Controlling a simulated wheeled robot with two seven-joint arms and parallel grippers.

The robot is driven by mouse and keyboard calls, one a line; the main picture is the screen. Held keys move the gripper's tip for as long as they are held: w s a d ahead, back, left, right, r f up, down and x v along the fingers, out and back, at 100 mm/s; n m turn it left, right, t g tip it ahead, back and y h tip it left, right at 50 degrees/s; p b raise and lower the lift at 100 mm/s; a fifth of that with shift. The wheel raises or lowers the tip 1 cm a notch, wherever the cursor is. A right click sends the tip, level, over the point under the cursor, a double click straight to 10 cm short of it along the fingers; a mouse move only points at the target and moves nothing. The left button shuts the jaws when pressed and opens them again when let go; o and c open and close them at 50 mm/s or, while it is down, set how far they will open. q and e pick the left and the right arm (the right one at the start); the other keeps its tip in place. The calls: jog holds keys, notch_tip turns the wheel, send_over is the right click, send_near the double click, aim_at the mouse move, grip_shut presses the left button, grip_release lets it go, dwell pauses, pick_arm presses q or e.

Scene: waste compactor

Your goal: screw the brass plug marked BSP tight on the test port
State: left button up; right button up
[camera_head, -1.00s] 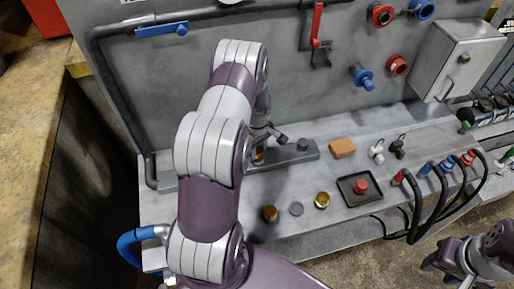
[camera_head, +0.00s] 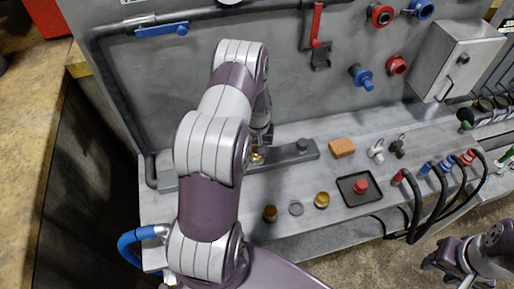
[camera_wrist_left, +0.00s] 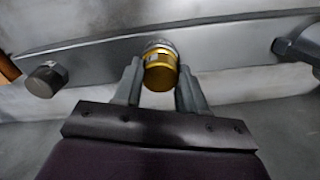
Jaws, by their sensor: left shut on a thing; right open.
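A brass plug (camera_head: 258,154) sits at a port on the grey manifold bar (camera_head: 302,152), mostly behind my left arm in the head view. In the left wrist view the brass plug (camera_wrist_left: 160,73) is between the two fingers of my left gripper (camera_wrist_left: 160,85), which is shut on it. A silvery threaded collar (camera_wrist_left: 158,46) shows between the plug and the bar. No marking is readable, and I cannot tell how tightly the plug is seated. My right gripper (camera_head: 440,262) is open and empty at the lower right, off the bench.
Two more brass pieces (camera_head: 270,213) (camera_head: 322,200) and a grey disc (camera_head: 296,208) lie on the bench. A black tray (camera_head: 346,192) holds a red knob. An orange block (camera_head: 342,147), small fittings and black hoses are further right. Bolt heads (camera_wrist_left: 45,79) flank the port.

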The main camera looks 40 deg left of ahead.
pick_arm(q)
jog(key=shift+m, duration=0.8)
jog(key=o, duration=1.2)
jog(key=shift+o, duration=0.2)
jog(key=shift+c, duration=0.4)
